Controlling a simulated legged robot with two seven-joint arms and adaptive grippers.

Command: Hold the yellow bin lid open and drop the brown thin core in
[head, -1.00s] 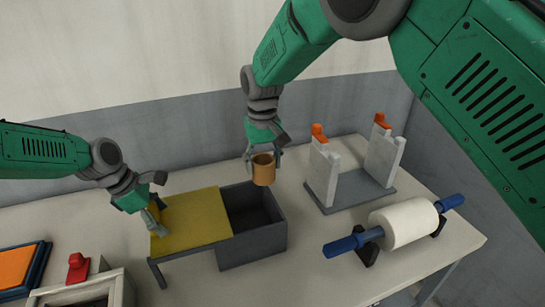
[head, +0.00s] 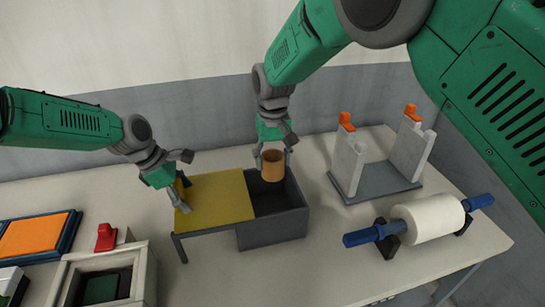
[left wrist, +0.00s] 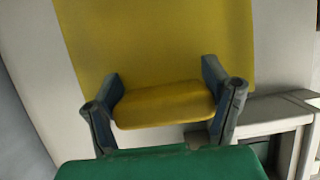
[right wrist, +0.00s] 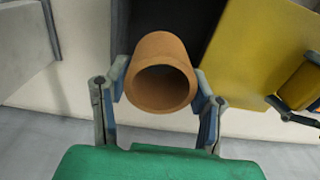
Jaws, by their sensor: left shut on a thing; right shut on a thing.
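The grey bin (head: 272,231) stands on the table with its yellow lid (head: 220,203) slid to the left, so the right part of the bin is open. My left gripper (head: 180,196) is shut on the lid's left end; the left wrist view shows the lid's handle (left wrist: 165,105) between the fingers. The brown thin core (head: 272,164), a short hollow tube, is held by my right gripper (head: 273,152) over the back of the bin's opening. In the right wrist view the core (right wrist: 160,75) sits between both fingers, with the dark bin interior behind it.
A grey stand with two white uprights (head: 347,165) and orange tops is right of the bin. A white roll (head: 428,218) on a blue rod lies at the front right. A box with a red part (head: 106,237) and an orange tray (head: 35,235) are at the left.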

